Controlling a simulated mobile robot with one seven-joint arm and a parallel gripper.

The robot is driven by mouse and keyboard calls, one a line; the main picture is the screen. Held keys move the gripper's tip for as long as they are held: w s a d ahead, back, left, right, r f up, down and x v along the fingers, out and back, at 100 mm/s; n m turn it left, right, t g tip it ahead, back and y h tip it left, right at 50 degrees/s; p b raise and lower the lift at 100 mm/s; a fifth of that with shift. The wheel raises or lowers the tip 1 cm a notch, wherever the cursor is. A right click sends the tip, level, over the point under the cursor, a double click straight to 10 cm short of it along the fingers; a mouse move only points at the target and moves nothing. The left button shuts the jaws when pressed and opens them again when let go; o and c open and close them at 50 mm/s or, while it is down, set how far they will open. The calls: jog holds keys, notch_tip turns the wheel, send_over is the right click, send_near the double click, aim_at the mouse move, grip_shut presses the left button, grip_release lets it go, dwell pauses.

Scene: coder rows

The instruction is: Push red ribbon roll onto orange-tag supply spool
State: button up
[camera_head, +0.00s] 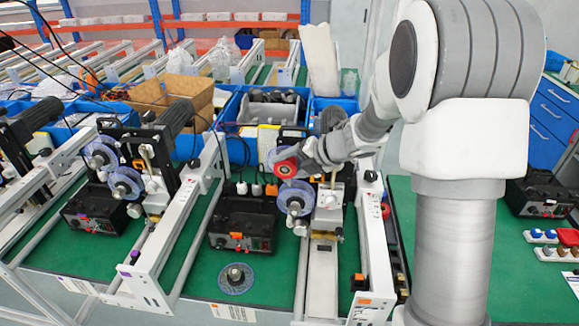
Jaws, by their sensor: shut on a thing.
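The red ribbon roll (286,168) is held in my gripper (298,160), which is shut on it. The roll's red face with its dark core points toward the camera. It is in front of a clear bluish spool disc (272,156) on the orange-tagged machine; I cannot tell whether they touch. A second clear bluish spool (295,198) with a pale hub sits just below the roll on that machine. An orange tag (362,300) is on the front of its right rail. Which disc is the supply spool is not clear. My gripper and wrist hide part of the machine.
A similar machine with clear spools (126,184) stands to the left. A black control box (243,224) sits left of the lower spool. A loose disc (236,279) lies on the green bench (190,292). Blue bins (240,150) stand behind. White rails flank the machine.

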jog(key=shift+w, duration=0.1)
jog(key=o, duration=1.3)
jog(key=shift+o, duration=0.2)
jog(key=s+d+r+m+t+h, duration=0.45)
jog(key=d+r+m, duration=0.45)
jog(key=r, duration=0.3)
jog(key=s+d+r+m+t+h, duration=0.3)
jog(key=s+d+r+m+h, duration=0.2)
jog(key=d+r+m, duration=0.6)
jog(key=s+a+f+m+g, duration=0.2)
jog(key=s+a+f+m, duration=0.1)
jog(key=s, duration=0.4)
jog(key=s+a+f+m+g+y, duration=0.1)
jog(key=s+a+f+m+g, duration=0.2)
jog(key=s, duration=0.5)
jog(key=s+a+f+m+g+y, duration=0.1)
jog(key=s+a+f+m+g, duration=0.2)
jog(key=s+a+f+m, duration=0.1)
jog(key=s+a+m, duration=0.1)
jog(key=s+m, duration=0.1)
jog(key=s, duration=0.1)
jog(key=shift+s+a+p, duration=0.15)
jog(key=shift+s+p, duration=0.05)
jog(key=shift+p, duration=0.15)
